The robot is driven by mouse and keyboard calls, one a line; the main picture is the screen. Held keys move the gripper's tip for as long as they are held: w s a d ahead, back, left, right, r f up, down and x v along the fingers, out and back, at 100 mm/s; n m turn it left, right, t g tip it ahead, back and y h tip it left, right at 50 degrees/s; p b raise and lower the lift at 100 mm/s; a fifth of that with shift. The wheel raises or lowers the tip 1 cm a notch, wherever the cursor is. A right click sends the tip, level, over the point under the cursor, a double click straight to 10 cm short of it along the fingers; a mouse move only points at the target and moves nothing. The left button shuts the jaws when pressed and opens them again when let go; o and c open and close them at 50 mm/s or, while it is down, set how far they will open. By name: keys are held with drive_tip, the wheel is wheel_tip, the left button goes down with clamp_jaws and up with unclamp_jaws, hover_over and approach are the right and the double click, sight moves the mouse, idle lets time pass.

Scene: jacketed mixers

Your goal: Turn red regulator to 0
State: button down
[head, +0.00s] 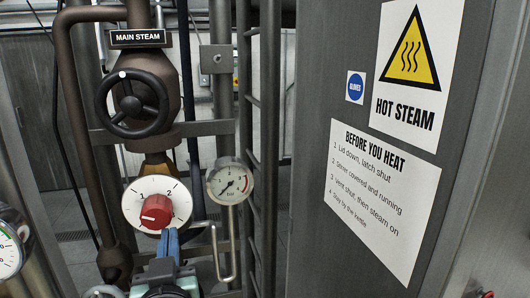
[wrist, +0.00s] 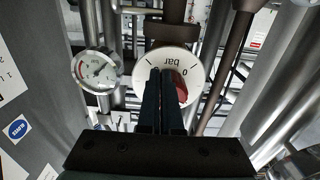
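The red regulator (head: 156,210) is a round knob on a white dial plate (head: 182,194) with 1 and 2 visible along its top. A short pale mark on the knob seems to point lower left. In the wrist view the fingers (wrist: 164,72) stand in front of the plate and hide part of the red knob (wrist: 182,92). Whether they touch it is unclear.
A pressure gauge (head: 231,181) is right of the dial, its needle pointing lower left. A black handwheel (head: 132,104) under a "MAIN STEAM" label is above. A bent metal pipe (head: 217,255) runs close right of my gripper. A grey panel with signs (head: 380,195) fills the right.

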drive_tip(key=v, duration=0.6)
drive_tip(key=shift+f, duration=0.15)
drive_tip(key=w+a+b, duration=0.4)
drive_tip(key=a+b, duration=0.1)
drive_tip(key=shift+w, duration=0.35)
idle(0.7)
drive_tip(key=shift+d+r, duration=0.2)
drive_tip(key=shift+r, duration=0.2)
idle(0.7)
